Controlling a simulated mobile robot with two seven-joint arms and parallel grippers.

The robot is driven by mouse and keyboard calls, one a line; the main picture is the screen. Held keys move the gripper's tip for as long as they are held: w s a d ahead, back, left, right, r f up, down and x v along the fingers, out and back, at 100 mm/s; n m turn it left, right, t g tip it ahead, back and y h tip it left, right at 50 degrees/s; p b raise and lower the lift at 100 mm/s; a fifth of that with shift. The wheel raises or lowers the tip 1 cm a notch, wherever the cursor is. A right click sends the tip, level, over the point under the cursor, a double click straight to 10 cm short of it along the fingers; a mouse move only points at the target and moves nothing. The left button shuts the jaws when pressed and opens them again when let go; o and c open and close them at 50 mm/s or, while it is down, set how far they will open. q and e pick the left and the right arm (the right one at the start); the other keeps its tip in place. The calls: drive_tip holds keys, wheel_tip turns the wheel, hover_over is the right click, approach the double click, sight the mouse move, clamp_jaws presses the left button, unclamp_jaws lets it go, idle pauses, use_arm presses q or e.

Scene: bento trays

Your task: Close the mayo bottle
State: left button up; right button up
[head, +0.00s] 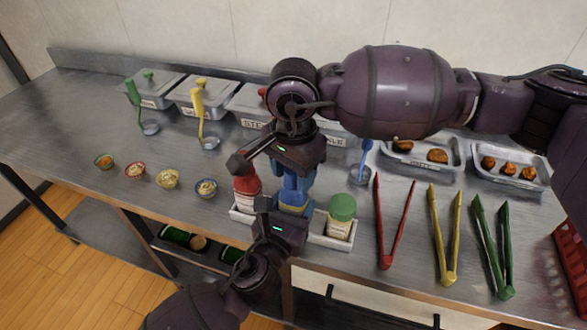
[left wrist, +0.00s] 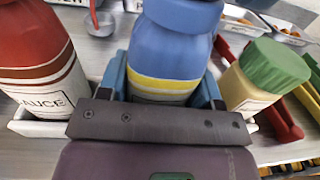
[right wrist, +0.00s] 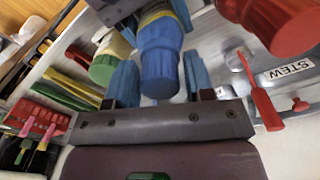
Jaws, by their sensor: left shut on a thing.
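The blue bottle (head: 293,203) with a yellow band stands in the white holder (head: 330,241), between a red sauce bottle (head: 245,186) and a green-capped bottle (head: 341,217). I take it for the mayo bottle; its label is not readable. My left gripper (left wrist: 165,80) is shut on its body from the front. Its blue cap (left wrist: 183,14) shows on top in the left wrist view. My right gripper (right wrist: 160,82) is above, open, with one blue finger on each side of the cap (right wrist: 160,68) and a gap visible on the right side. In the head view the grippers largely hide the bottle.
Red tongs (head: 386,259), yellow tongs (head: 447,272) and green tongs (head: 498,285) lie to the right. Lidded containers and ladles line the back left. Several small bowls sit at the left. Trays with food (head: 509,184) stand at the back right. The counter's left part is mostly clear.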

drive_tip(key=c, duration=0.8)
drive_tip(key=shift+o, duration=0.2)
drive_tip(key=o, duration=1.1)
drive_tip(key=shift+r, duration=0.15)
wheel_tip(320, 180, up, 12)
drive_tip(key=shift+f, duration=0.1)
use_arm(q)
drive_tip(key=o, duration=1.4)
drive_tip(key=shift+c, duration=0.2)
drive_tip(key=v, duration=1)
drive_tip(key=shift+s+p, duration=0.35)
drive_tip(key=shift+p, duration=0.05)
use_arm(e)
drive_tip(key=shift+s+r, duration=0.15)
drive_tip(key=shift+r, duration=0.6)
